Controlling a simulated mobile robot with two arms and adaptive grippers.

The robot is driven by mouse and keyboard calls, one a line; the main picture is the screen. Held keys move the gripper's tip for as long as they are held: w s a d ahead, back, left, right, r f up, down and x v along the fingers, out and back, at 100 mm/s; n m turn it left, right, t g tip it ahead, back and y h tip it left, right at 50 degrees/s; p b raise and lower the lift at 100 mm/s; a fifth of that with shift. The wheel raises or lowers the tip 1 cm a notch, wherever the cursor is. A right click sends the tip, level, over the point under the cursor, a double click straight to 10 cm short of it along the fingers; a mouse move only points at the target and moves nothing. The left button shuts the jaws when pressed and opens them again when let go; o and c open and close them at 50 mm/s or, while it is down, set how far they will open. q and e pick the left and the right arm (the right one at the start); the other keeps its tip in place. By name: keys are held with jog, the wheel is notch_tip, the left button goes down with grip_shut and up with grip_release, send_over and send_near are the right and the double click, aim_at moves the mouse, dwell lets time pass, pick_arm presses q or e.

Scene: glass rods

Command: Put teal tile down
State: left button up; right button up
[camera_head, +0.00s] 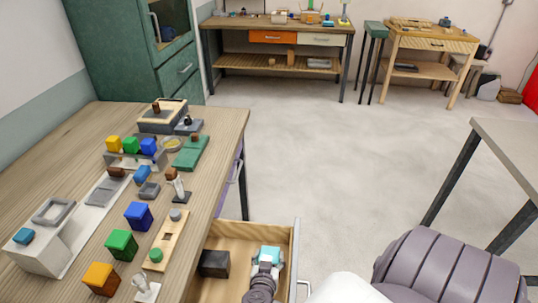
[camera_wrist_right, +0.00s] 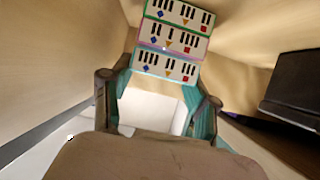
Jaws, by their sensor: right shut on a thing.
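The teal tile (camera_head: 268,253) is held at the fingertips of my right gripper (camera_head: 265,262), inside or just above the open wooden drawer (camera_head: 240,232) in the head view. In the right wrist view, the fingers of my right gripper (camera_wrist_right: 158,92) stand on either side of it, and teal edges (camera_wrist_right: 202,122) show around a white area. I cannot tell whether the tile touches the drawer floor. Three patterned strips with black bars and blue, orange and red shapes (camera_wrist_right: 172,40) show just beyond the fingers. My left gripper is not in view.
A black block (camera_head: 214,263) lies in the drawer, left of the gripper; it also shows at the right in the wrist view (camera_wrist_right: 292,92). The wooden workbench (camera_head: 75,140) beside the drawer carries coloured cubes, trays and small parts. Open floor (camera_head: 330,150) lies beyond.

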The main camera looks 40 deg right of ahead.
jog(key=shift+f, duration=0.1)
jog(key=o, duration=1)
jog(key=v, duration=1.2)
jog(key=shift+a, duration=0.1)
